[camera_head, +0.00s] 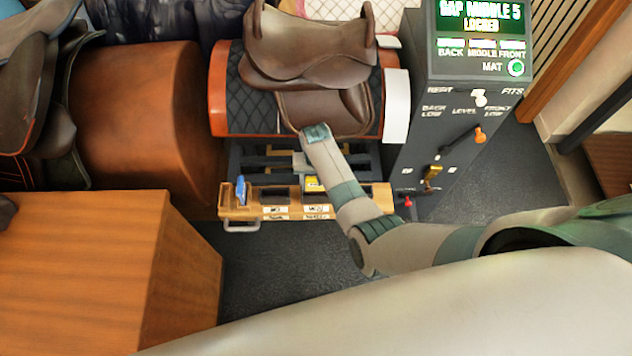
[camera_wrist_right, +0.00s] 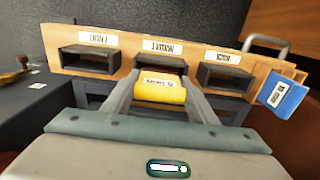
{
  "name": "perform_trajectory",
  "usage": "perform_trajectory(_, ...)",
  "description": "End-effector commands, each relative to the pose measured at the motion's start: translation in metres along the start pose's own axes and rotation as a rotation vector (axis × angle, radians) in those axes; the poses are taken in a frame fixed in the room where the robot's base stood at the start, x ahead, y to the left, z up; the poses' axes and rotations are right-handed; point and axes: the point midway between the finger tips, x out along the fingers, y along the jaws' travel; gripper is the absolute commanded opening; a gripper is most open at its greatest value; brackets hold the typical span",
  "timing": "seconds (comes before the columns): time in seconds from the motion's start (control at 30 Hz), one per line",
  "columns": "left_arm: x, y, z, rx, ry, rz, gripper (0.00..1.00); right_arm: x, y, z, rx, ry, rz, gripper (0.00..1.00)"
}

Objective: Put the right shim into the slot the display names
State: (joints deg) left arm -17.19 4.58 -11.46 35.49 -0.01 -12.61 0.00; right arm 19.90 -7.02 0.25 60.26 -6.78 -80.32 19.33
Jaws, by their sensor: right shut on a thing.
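The display (camera_head: 481,20) reads "GAP MIDDLE 5" and "LOCKED". My right gripper (camera_wrist_right: 160,92) is shut on a yellow shim (camera_wrist_right: 160,90), whose label is too blurred to read surely. The shim is at the mouth of the middle slot (camera_wrist_right: 160,64); I cannot tell whether any of it is inside. The left slot (camera_wrist_right: 88,62) and right slot (camera_wrist_right: 224,77) in the wrist view look empty. A blue shim (camera_wrist_right: 281,95) stands at the rail's right end there; in the head view it (camera_head: 241,190) is at the left end. The yellow shim also shows in the head view (camera_head: 314,184). My left gripper is not in view.
The wooden slot rail (camera_head: 235,212) sits below a brown saddle (camera_head: 305,50) on its stand. A grey control box (camera_head: 425,110) with levers stands right of the rail. A wooden cabinet (camera_head: 100,260) is at the left front. Dark floor lies between.

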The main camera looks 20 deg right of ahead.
Motion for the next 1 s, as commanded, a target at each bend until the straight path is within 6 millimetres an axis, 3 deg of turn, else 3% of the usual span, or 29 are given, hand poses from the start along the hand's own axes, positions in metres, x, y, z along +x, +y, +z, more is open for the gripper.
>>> perform_trajectory(0.33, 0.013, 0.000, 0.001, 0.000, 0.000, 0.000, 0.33, 0.018, 0.000, 0.000, 0.000, -0.001, 0.000, 0.31)
perform_trajectory(0.87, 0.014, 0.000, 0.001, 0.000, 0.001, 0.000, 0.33, 0.022, 0.000, 0.000, 0.000, 0.000, 0.000, 0.31)
perform_trajectory(0.9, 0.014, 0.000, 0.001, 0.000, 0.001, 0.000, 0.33, 0.022, 0.000, 0.000, 0.000, 0.000, 0.000, 0.62)
perform_trajectory(0.97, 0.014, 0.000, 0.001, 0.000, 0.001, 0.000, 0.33, 0.022, 0.000, 0.000, 0.000, 0.000, 0.000, 0.74)
perform_trajectory(1.0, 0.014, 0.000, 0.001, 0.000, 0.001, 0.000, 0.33, 0.022, 0.000, 0.000, 0.000, 0.000, 0.000, 0.74)
